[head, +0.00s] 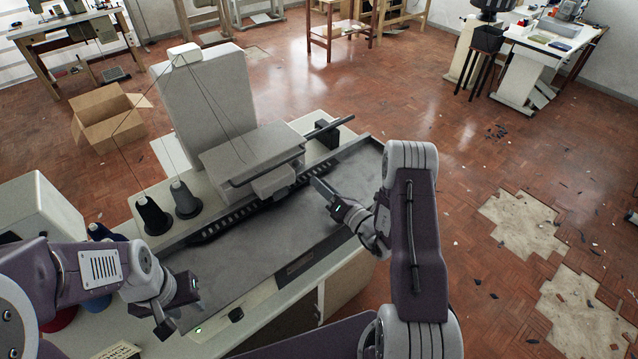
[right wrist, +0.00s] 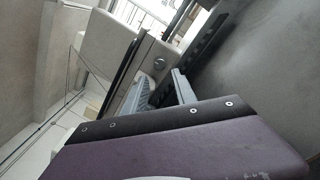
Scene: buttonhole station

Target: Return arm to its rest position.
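My right arm reaches in from the lower right of the head view. Its gripper (head: 320,187) is over the grey bed of the buttonhole machine (head: 225,272), just right of the sewing head (head: 250,150). In the right wrist view, my purple gripper body fills the lower part, with grey finger parts (right wrist: 172,90) beyond it near the machine. I see nothing held there, but the finger gap is unclear. My left gripper (head: 165,325) hangs low at the machine's front left edge. Its fingers are small and dark, and their opening cannot be made out.
Dark thread cones (head: 152,216) stand on the machine's left side, with thread running up. A white housing (head: 38,212) stands behind my left arm. An open cardboard box (head: 105,118) lies on the floor. The floor right of the machine is open, with broken parquet patches (head: 520,222).

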